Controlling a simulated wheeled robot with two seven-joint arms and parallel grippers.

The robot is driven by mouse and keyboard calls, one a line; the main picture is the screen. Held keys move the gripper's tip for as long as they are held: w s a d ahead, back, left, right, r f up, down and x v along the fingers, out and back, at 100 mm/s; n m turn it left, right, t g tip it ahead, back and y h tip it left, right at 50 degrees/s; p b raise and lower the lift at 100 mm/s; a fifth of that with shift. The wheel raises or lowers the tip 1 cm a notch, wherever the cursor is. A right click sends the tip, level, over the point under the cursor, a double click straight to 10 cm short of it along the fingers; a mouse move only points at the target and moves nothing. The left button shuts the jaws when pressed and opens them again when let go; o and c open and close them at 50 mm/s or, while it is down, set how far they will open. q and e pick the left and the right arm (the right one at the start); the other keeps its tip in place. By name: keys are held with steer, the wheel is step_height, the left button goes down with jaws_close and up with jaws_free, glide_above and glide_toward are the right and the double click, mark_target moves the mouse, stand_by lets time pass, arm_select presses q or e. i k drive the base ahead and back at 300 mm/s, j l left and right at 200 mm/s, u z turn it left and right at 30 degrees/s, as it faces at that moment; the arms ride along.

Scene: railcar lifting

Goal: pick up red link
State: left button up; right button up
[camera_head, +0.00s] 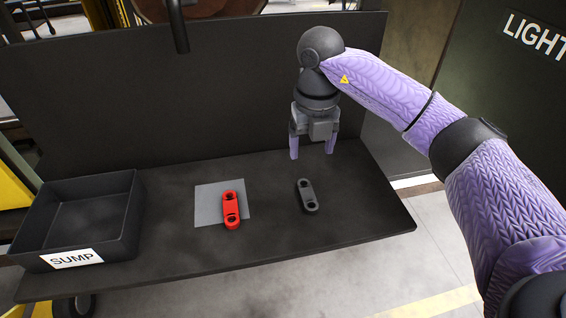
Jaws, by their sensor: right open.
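The red link (231,209) is a flat bar with a round hole at each end. It lies on a grey square pad (208,203) on the dark table, partly over the pad's right side. My right gripper (312,151) points down above the back of the table, to the right of and behind the red link. Its two fingers are apart with nothing between them. A dark grey link (307,196) of similar shape lies on the table, to the right of the red link and in front of the gripper. My left gripper is not in view.
A black open bin (123,214) labelled SUMP stands at the table's left end and looks empty. A dark upright panel (200,95) runs along the table's back. The table (352,222) is clear around the links.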

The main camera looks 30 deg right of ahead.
mark_target(231, 208)
steer(key=i+j+z, duration=0.1)
steer(key=j+z, duration=0.2)
steer(key=j, duration=0.4)
steer(key=j+z, duration=0.3)
steer(key=j, duration=0.45)
steer(key=i, duration=0.05)
